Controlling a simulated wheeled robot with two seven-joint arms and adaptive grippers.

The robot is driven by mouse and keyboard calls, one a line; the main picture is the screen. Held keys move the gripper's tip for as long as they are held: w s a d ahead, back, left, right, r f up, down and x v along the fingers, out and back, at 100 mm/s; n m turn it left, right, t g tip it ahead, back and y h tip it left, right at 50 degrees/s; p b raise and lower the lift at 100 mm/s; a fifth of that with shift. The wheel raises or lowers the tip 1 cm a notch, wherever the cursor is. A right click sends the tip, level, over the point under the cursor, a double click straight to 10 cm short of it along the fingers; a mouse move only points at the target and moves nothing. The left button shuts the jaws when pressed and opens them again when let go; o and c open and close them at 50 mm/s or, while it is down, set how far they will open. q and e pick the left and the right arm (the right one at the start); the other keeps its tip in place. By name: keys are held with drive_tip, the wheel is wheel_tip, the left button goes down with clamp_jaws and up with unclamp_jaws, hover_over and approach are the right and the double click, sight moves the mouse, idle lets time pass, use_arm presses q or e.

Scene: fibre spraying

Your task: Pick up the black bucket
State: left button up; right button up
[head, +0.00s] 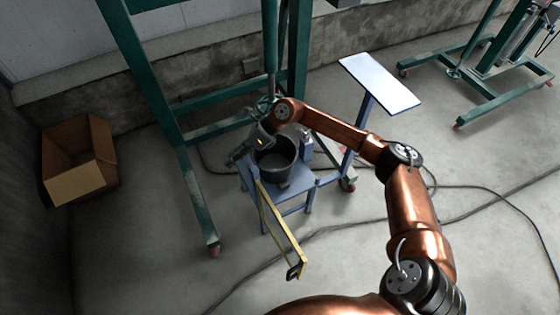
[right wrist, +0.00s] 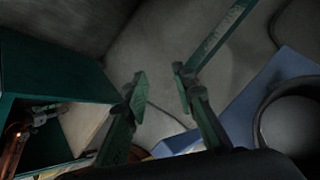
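The black bucket (head: 276,172) stands upright on a small blue table (head: 314,179) in the middle of the head view. Its rim and inside (right wrist: 292,128) also show at the right edge of the right wrist view. My right arm reaches over from the right, and the right gripper (head: 238,156) is just left of the bucket. In the right wrist view its two fingers (right wrist: 161,84) are apart with nothing between them, and the bucket lies to the right of both. My left gripper does not show.
Green frame posts (head: 187,180) stand beside and behind the table. A yellow-edged bar (head: 282,230) slants down in front of it. An open cardboard box (head: 80,160) is at left, a white-topped stand (head: 380,82) at right. Cables cross the concrete floor.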

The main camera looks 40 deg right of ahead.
drive_tip(key=s+d+f+n+h+b, duration=0.2)
drive_tip(key=d+f+n+h, duration=0.15)
drive_tip(key=d+f, duration=0.75)
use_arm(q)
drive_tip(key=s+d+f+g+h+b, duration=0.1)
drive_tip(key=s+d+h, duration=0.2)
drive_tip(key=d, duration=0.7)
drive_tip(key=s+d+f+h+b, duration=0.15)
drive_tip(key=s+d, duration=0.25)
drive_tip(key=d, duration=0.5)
use_arm(e)
drive_tip(key=n+g+h, duration=0.1)
drive_tip(key=h, duration=0.2)
approach(277, 179)
drive_tip(key=shift+n, duration=0.35)
drive_tip(key=b+x, duration=0.3)
drive_tip(key=x, duration=0.4)
drive_tip(key=shift+a+f+b, duration=0.15)
drive_tip(key=shift+b, duration=0.15)
drive_tip(key=shift+w, duration=0.1)
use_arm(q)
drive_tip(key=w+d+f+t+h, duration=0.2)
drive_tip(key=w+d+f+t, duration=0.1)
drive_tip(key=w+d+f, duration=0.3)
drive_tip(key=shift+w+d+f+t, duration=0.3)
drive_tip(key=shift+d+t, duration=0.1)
use_arm(e)
drive_tip(key=shift+c, duration=0.2)
clamp_jaws()
